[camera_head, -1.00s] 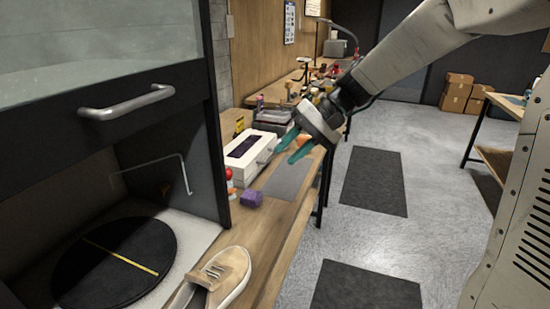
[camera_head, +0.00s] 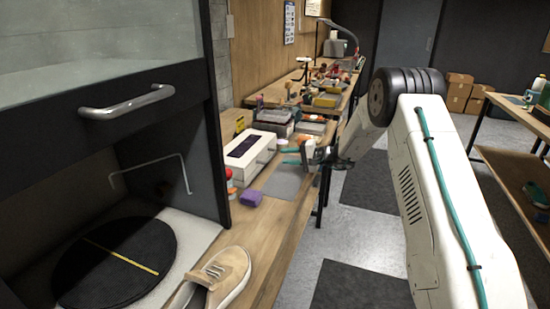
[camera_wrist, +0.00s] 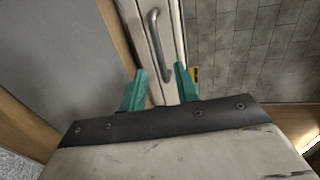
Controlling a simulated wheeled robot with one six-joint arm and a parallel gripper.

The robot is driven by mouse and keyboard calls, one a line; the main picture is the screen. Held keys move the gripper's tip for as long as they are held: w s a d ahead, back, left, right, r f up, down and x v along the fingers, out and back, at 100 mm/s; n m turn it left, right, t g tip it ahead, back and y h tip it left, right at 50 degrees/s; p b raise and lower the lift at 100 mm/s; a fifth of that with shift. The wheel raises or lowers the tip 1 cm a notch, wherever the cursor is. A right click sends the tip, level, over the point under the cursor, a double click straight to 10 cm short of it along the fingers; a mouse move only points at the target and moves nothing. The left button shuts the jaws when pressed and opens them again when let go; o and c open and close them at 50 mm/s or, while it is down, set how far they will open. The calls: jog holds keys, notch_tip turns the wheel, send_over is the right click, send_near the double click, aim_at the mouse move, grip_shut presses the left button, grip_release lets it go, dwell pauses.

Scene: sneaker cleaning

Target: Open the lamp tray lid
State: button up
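The lamp tray is a white box (camera_head: 262,151) with a dark window (camera_head: 244,147) in its top, standing on the wooden bench. In the wrist view its white face (camera_wrist: 136,20) carries a grey bar handle (camera_wrist: 153,27). My gripper (camera_head: 282,156) is at the box's right side, its two teal fingers pointing left. In the wrist view my gripper (camera_wrist: 160,70) is open, with the lower part of the handle between the fingers in the picture. I cannot tell whether the fingers touch the handle. The lid looks shut.
A grey mat (camera_head: 285,182) lies on the bench below my gripper. A purple block (camera_head: 251,197), a tan sneaker (camera_head: 222,275) and a red-topped bottle (camera_head: 229,178) are nearby. A dark cabinet with a handle (camera_head: 127,103) stands at left. Open floor lies right of the bench.

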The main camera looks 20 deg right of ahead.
jog(key=x, duration=0.6)
jog(key=shift+s, duration=0.1)
grip_shut()
